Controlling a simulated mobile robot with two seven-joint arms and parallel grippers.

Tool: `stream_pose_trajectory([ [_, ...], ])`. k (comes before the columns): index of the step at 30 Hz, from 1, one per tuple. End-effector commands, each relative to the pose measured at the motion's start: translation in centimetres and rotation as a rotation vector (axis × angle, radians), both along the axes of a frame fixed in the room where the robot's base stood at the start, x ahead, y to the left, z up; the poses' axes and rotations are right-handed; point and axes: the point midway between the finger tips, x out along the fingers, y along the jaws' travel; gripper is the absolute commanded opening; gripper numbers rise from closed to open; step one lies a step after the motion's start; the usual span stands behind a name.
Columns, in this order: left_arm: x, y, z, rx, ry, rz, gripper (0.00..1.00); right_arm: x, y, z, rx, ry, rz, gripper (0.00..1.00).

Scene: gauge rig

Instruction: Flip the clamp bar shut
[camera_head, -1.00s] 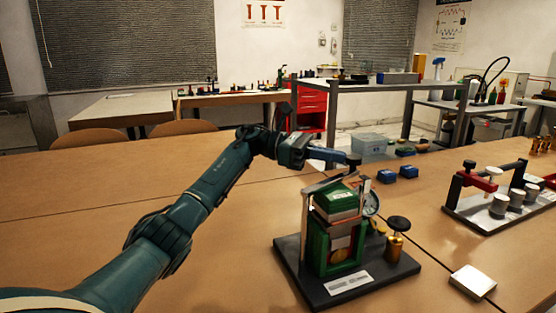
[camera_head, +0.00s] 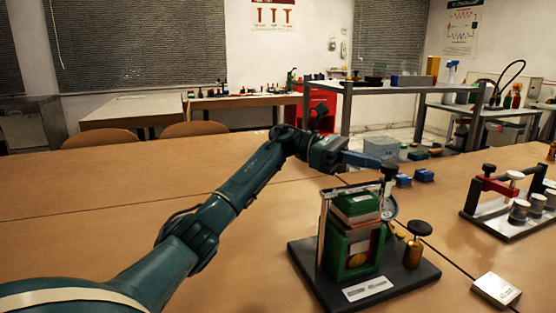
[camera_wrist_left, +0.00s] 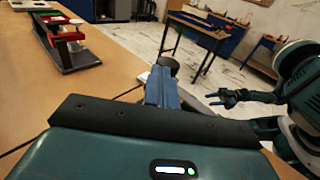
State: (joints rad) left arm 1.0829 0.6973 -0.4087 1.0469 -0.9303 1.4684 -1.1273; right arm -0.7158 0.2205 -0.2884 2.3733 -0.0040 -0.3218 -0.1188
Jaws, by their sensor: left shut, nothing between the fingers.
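The gauge rig's black base (camera_head: 310,262) stands on the table, with a green frame (camera_head: 334,255) holding a green-topped block (camera_head: 356,207). The metal clamp bar (camera_head: 345,189) lies nearly level across the block's top, its black knob (camera_head: 389,171) at the right end. I cannot tell whether it is fully down. My left gripper (camera_head: 372,161) is shut and empty, its blue fingertips at the knob; contact is unclear. In the left wrist view, the fingers (camera_wrist_left: 161,88) point at the black knob (camera_wrist_left: 168,65). My right gripper (camera_wrist_left: 216,98) is open and away from the rig.
A dial gauge (camera_head: 389,207) and a brass post with black knob (camera_head: 417,229) stand at the rig's right. Blue blocks (camera_head: 424,175) lie behind it. A second rig with a red bar (camera_head: 492,185) and a white block (camera_head: 496,290) are further right. The left table is clear.

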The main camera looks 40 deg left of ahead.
Motion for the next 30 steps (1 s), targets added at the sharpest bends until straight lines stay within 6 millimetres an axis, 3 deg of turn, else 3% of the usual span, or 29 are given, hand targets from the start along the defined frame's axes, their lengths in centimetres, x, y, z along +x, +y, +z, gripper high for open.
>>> stream_pose_trajectory([
  [14, -0.1, -0.3, 0.0, 0.001, 0.0, -0.013, 0.0, 0.0, 0.0, 0.0, -0.001, 0.0, 0.002, 0.36],
  [17, -0.3, 0.9, 0.1, 0.001, 0.0, -0.011, 0.0, 0.0, 0.0, 0.1, -0.001, 0.003, 0.003, 0.36],
  [30, -2.2, 10.6, 0.8, -0.004, 0.0, 0.002, 0.0, -0.3, -0.1, 0.3, -0.008, 0.055, 0.004, 0.36],
])
